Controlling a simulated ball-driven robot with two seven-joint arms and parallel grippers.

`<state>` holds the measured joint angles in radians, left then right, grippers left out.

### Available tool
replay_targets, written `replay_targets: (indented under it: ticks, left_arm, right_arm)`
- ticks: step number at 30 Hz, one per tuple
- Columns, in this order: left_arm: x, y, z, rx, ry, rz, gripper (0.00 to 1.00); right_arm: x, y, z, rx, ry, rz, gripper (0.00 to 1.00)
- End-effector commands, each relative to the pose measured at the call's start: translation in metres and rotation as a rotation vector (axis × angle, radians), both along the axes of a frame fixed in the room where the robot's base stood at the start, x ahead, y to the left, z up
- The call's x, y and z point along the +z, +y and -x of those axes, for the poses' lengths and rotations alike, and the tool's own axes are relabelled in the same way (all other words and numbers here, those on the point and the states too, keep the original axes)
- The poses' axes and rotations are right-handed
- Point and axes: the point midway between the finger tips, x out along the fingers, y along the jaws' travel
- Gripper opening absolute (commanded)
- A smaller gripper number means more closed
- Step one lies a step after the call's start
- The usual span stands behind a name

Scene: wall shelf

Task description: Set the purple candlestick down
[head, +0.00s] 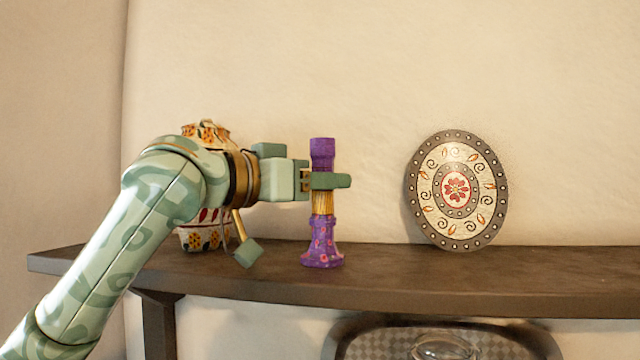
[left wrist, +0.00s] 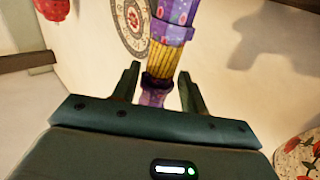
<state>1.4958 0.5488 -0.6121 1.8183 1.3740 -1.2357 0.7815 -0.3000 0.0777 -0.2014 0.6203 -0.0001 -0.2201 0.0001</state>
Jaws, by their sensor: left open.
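The purple candlestick (head: 323,242), with a flowered base and a golden ribbed middle, stands upright on the wooden wall shelf (head: 450,275). My left gripper (head: 328,181) is level with its upper stem, coming from the left. In the left wrist view the open fingers (left wrist: 158,88) lie on either side of the candlestick (left wrist: 172,28), with a gap visible beside the stem. The near finger hides part of the stem in the head view. My right gripper is not in view.
A patterned jar (head: 203,238) stands on the shelf behind my left arm, partly hidden. A round decorated plate (head: 456,190) leans on the wall to the right. The shelf between candlestick and plate is clear. A tray (head: 365,345) with a glass item is below.

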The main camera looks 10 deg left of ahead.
Motion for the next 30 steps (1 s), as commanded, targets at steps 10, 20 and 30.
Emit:
replay_targets:
  ticks: [10,20,30]
  left_arm:
    - [-0.003,0.051,0.057,0.006,-0.004,0.000,0.44]
    - [-0.001,0.076,0.089,0.003,-0.002,-0.001,0.44]
    - [0.000,0.076,0.089,0.002,-0.001,-0.001,0.44]
  right_arm:
    - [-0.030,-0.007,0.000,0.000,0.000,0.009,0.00]
    - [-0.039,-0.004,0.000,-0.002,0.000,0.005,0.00]
    - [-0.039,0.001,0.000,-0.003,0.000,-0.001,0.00]
